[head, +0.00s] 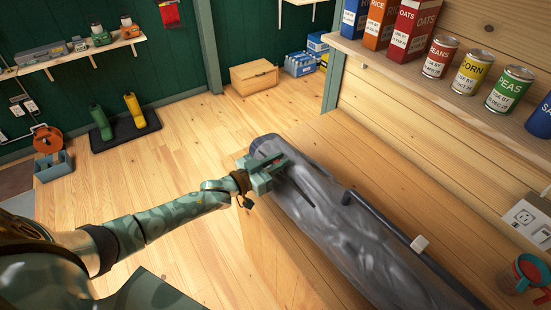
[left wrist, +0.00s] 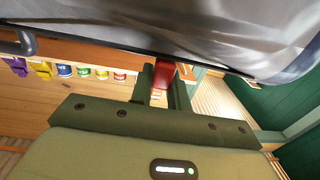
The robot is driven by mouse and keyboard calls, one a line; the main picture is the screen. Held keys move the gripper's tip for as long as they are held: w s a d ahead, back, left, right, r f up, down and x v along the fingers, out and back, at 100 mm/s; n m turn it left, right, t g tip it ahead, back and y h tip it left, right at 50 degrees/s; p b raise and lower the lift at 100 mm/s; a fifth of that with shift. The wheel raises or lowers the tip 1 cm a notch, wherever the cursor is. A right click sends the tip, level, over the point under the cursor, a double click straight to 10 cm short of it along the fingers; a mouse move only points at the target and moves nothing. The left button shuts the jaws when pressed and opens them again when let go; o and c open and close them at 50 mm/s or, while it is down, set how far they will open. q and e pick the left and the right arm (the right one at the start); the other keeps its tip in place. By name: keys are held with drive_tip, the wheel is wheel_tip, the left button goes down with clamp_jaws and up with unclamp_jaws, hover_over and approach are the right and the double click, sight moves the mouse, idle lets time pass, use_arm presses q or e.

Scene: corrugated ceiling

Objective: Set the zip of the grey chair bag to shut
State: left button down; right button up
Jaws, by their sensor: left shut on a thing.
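The grey chair bag (head: 350,232) lies lengthwise on a wooden bench top, its rounded far end toward the upper left. A short dark slit shows on its upper side near that end. My left gripper (head: 274,164) is at the far end of the bag, shut on a small red tab, which looks like the zip pull (left wrist: 163,75). In the left wrist view the grey bag cloth (left wrist: 210,30) hangs just above my left gripper (left wrist: 162,88). The zip's slider and teeth are too small to make out. My right gripper is not in view.
A shelf (head: 430,88) with boxes and cans is above the bench at the right. The floor at left is mostly clear.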

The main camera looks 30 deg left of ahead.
use_arm(q)
drive_tip(key=p, duration=0.4)
hover_over(308, 206)
drive_tip(key=shift+w+a, duration=0.25)
drive_tip(key=shift+w, duration=0.05)
drive_tip(key=shift+s+d, duration=0.15)
drive_tip(key=shift+d, duration=0.15)
drive_tip(key=c, duration=1.3)
unclamp_jaws()
drive_tip(key=shift+s+a, duration=0.1)
drive_tip(key=v, duration=1.6)
drive_tip(key=shift+s+b, duration=0.1)
drive_tip(key=shift+b, duration=0.25)
drive_tip(key=shift+f, duration=0.1)
